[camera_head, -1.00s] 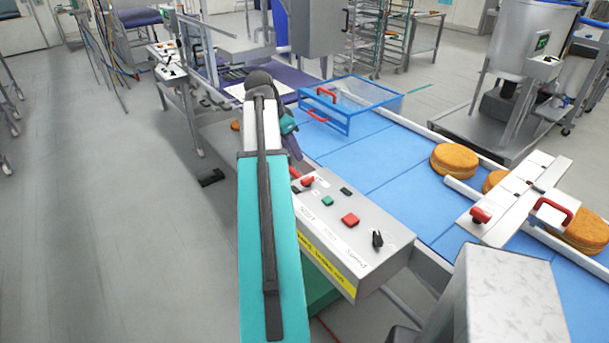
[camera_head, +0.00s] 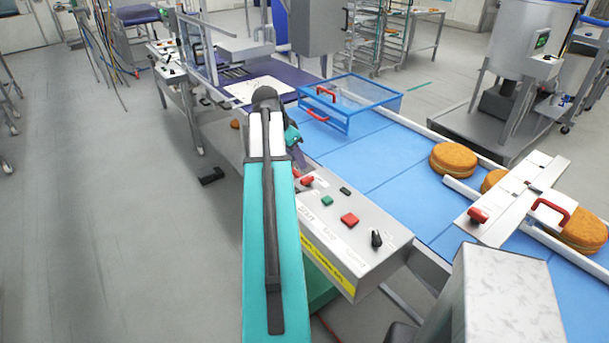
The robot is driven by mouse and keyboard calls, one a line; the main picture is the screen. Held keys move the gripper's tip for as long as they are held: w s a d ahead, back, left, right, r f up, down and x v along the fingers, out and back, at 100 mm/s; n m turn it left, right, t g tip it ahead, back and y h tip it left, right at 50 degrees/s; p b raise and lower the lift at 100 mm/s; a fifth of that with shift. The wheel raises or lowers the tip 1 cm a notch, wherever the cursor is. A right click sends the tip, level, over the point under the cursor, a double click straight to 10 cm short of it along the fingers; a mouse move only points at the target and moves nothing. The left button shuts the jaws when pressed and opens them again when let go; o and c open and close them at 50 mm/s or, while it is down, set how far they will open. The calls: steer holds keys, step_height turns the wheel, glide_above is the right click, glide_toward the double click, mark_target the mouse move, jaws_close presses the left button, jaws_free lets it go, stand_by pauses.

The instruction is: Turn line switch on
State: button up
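The control panel (camera_head: 345,262) is a grey box with a yellow label on its front, beside the blue conveyor. On its top are a green button (camera_head: 327,201), a red button (camera_head: 349,220), a black knob (camera_head: 376,239) and a small black part (camera_head: 345,191). A red switch handle (camera_head: 307,181) sits at its far left end; its label is too small to read. I cannot tell whether it is on or off. My gripper (camera_head: 299,157) points down just beyond that end, partly hidden by my arm. I cannot see whether its fingers are open or touch anything.
The blue conveyor (camera_head: 375,160) carries several round cakes (camera_head: 453,158) and a clear blue-framed guard (camera_head: 350,98) with red handles. A white crossbar (camera_head: 515,200) spans the belt at right. Open floor (camera_head: 110,220) lies to the left.

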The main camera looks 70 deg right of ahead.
mark_target(306, 178)
steer(key=shift+p+x, duration=1.6)
steer(key=shift+x, duration=3.2)
steer(key=shift+d, duration=0.1)
steer(key=shift+c, duration=0.4)
jaws_close()
steer(key=shift+a, duration=0.2)
steer(key=shift+d, duration=0.1)
